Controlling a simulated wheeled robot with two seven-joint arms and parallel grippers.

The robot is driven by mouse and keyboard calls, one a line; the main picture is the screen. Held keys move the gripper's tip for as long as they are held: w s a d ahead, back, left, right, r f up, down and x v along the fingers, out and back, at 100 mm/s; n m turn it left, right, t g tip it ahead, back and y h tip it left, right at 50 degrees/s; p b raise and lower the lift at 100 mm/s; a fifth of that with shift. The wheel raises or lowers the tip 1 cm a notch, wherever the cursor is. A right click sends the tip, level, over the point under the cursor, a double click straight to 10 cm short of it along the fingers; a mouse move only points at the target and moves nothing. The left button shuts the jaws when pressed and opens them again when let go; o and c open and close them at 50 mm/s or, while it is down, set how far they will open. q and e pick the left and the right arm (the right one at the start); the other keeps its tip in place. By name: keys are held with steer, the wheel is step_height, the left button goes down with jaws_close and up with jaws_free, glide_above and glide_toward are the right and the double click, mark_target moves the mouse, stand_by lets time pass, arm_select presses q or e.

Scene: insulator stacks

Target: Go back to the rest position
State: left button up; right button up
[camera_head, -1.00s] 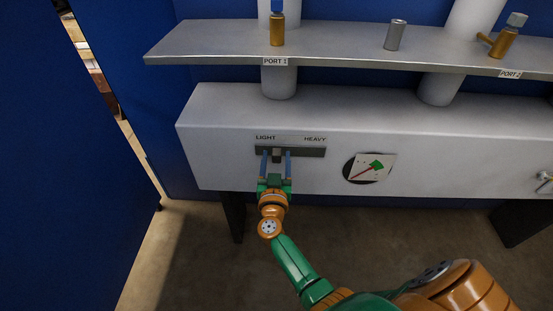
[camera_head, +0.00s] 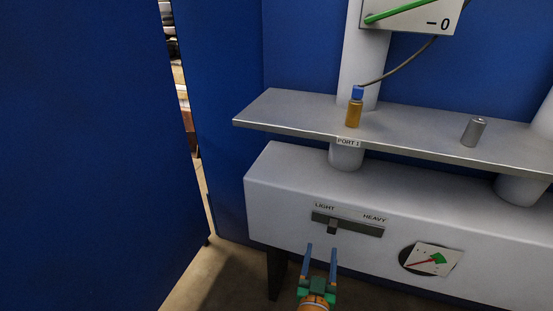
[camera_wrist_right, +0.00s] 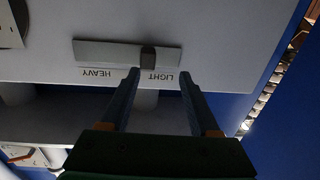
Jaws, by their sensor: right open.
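My right gripper (camera_head: 320,262) is in the lower middle of the head view, its two blue fingers apart and empty. It is below and apart from the slider switch (camera_head: 361,226) on the white console. The slider's dark knob (camera_head: 332,227) sits near the LIGHT end. In the right wrist view my open fingers (camera_wrist_right: 159,82) point toward the panel, and the knob (camera_wrist_right: 148,58) shows beyond them, between them and apart. My left gripper is not in view.
The white console (camera_head: 290,190) carries a dial (camera_head: 431,259) right of the slider. A grey shelf (camera_head: 280,113) above holds an orange fitting with a blue top (camera_head: 353,108) and a grey cylinder (camera_head: 473,131). Blue walls (camera_head: 90,150) stand at left, with a narrow gap.

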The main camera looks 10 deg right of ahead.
steer(key=s+a+f+n+g+y+p, duration=0.3)
steer(key=s+a+f+n+y+p, duration=0.25)
steer(key=a+f+y, duration=0.35)
arm_select(q)
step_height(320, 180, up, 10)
steer(key=p, duration=0.3)
steer(key=shift+p, duration=0.3)
arm_select(e)
steer(key=s+d+f+g, duration=0.2)
steer(key=s+f+g, duration=0.2)
steer(key=s, duration=0.6)
steer(key=s+d+f+n+g, duration=0.1)
steer(key=s+d+f+g, duration=0.2)
steer(key=s, duration=0.7)
steer(key=s+d+f+n+g+h, duration=0.1)
steer(key=s+d+f+g, duration=0.2)
steer(key=s+f, duration=0.3)
steer(key=s+g, duration=0.1)
steer(key=s, duration=0.3)
steer(key=shift+s+d+g, duration=0.15)
steer(key=shift+s+g, duration=0.05)
steer(key=shift+g, duration=0.2)
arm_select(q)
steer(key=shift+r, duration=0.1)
